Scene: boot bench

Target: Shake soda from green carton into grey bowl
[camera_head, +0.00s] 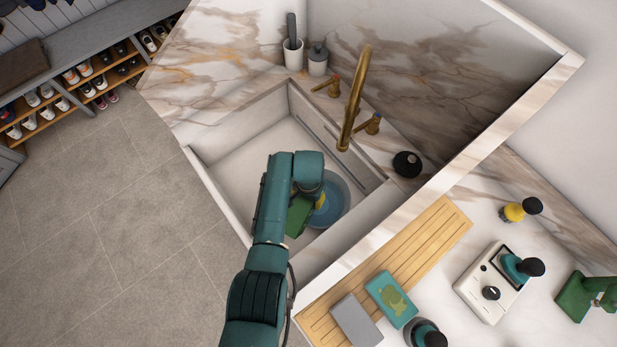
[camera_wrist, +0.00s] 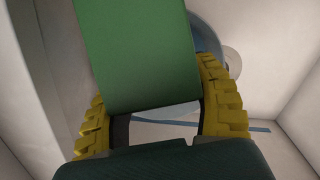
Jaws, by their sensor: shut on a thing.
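The green carton (camera_head: 298,216) is held by my gripper (camera_head: 317,201) inside the sink, at the left edge of the bowl in the head view. In the wrist view the carton (camera_wrist: 138,50) fills the upper middle, between my yellow fingers (camera_wrist: 155,103), which are shut on it. The round grey-blue bowl (camera_head: 338,198) is in the sink basin, partly covered by my arm and gripper. A bluish rim, apparently the bowl (camera_wrist: 208,38), shows behind the carton in the wrist view. The carton's mouth and any soda falling are not visible.
The white sink (camera_head: 232,160) has walls close around my gripper. A brass faucet (camera_head: 356,95) arches over its back edge. A black round item (camera_head: 407,164) sits right of it. A slatted wooden board (camera_head: 425,232) holds a green-blue box (camera_head: 391,299) and a grey block (camera_head: 356,322).

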